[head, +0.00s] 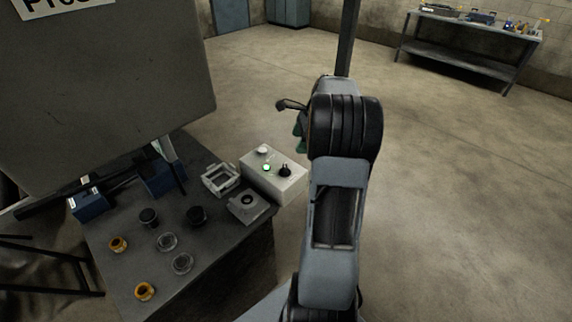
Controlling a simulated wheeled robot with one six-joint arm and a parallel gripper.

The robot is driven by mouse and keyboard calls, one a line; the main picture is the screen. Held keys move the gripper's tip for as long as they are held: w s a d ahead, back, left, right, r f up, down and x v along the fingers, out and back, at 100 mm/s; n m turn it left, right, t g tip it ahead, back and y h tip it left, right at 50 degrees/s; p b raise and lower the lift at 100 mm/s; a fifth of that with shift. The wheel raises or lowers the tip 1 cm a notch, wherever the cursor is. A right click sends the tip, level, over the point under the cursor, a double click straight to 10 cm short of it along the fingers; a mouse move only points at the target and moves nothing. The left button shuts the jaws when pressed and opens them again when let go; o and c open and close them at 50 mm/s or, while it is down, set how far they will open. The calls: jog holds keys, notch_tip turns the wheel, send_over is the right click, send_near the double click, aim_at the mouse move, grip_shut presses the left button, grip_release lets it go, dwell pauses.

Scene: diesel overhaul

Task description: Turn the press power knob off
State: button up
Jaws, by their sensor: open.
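The pale control box (258,181) sits at the right end of the dark bench. On its top are a black knob (285,170), a lit green lamp (267,167) and a whitish round part (262,150). The angle of the knob's pointer is too small to read. My arm rises just right of the box. My gripper (290,105) shows only in part, as a dark piece jutting left from behind the arm's upper joint. It is open, apart from the box and knob. Its other parts are hidden by the arm.
The bench (215,258) also holds a grey frame (220,179), a grey block (248,206), dark, clear and orange round parts, and blue blocks. A large grey panel (110,110) hangs over its left side. Floor to the right is clear, up to a far workbench (470,54).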

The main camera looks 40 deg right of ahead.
aim_at(286, 168)
jog(key=shift+m, duration=0.4)
jog(key=x, duration=0.4)
jog(key=p+x, duration=0.1)
jog(key=x, duration=0.4)
jog(key=d+x, duration=0.1)
jog(key=x, duration=0.3)
jog(key=shift+a+f, duration=0.1)
jog(key=shift+f, duration=0.4)
